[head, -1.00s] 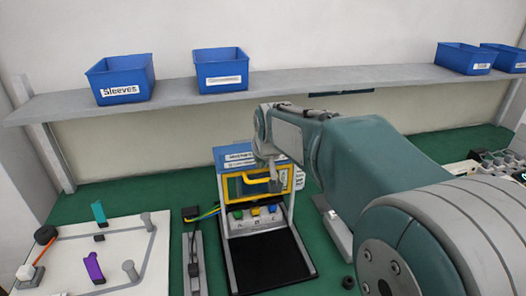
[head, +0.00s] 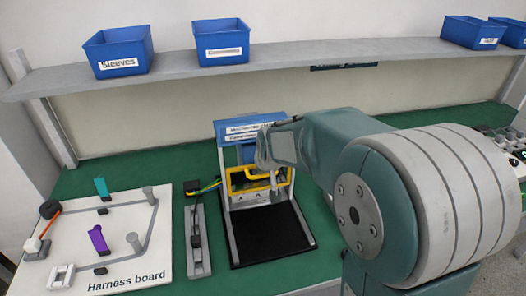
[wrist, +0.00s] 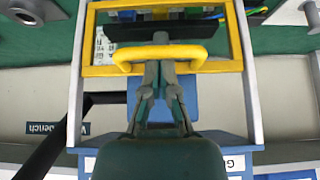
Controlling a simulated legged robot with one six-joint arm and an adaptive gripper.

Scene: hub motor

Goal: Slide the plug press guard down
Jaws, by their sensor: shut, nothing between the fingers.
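The plug press (head: 229,215) has a blue top and a light frame, and stands on the green bench. In the wrist view the guard's yellow handle (wrist: 128,55) crosses the middle of the picture. My gripper (wrist: 160,66) is shut with nothing between its fingers. Its fingertips are at the middle of the handle, against or very near it; exact contact cannot be told. In the head view my gripper (head: 274,183) is in front of the guard and partly hides it.
A black mat (head: 268,238) lies in front of the press. A grey fixture with wires (head: 198,240) and the harness board (head: 125,265) are to the left. Blue bins (head: 118,52) stand on the shelf (head: 180,72) above. My arm covers the right side.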

